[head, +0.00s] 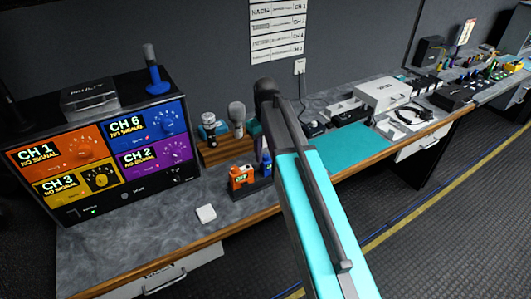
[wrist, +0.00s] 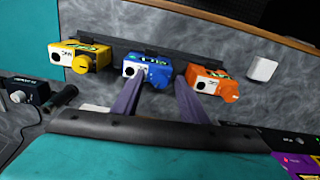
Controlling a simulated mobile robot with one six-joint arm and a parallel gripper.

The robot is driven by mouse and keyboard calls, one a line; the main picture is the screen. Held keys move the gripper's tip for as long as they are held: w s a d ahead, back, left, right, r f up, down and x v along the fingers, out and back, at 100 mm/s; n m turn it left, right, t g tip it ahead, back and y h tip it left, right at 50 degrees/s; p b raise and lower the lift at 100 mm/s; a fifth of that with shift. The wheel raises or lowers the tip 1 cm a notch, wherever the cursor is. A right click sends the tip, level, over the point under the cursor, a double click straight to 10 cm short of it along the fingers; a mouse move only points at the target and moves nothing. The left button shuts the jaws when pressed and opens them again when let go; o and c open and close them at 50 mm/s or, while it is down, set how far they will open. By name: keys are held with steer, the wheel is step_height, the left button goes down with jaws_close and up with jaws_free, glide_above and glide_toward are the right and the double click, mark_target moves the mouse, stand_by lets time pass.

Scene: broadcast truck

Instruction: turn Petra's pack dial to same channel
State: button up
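Three small packs stand in a dark rack in the wrist view: yellow (wrist: 75,57), blue (wrist: 150,69) and orange (wrist: 207,79). Each has a knob in its own colour and a small label, too small to read. I cannot tell which is Petra's. The orange pack (head: 241,176) and part of the blue pack (head: 266,163) show in the head view; my arm hides the rest. My gripper (wrist: 158,88) has its two fingers apart, with tips close to the blue pack, one on either side of its knob. Contact is unclear.
A receiver unit (head: 125,192) at left shows CH 1, CH 6, CH 3 and CH 2 panels with "NO SIGNAL". A wall chart (head: 278,31) lists names and channels, mostly unreadable. A white block (head: 206,214) lies on the counter. A teal mat (head: 348,148) lies beyond my arm.

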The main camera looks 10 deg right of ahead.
steer(key=shift+a, duration=0.1)
jaws_close()
steer(key=shift+m, duration=0.6)
steer(key=m, duration=1)
steer(key=shift+m, duration=0.3)
stand_by(0.4)
jaws_free()
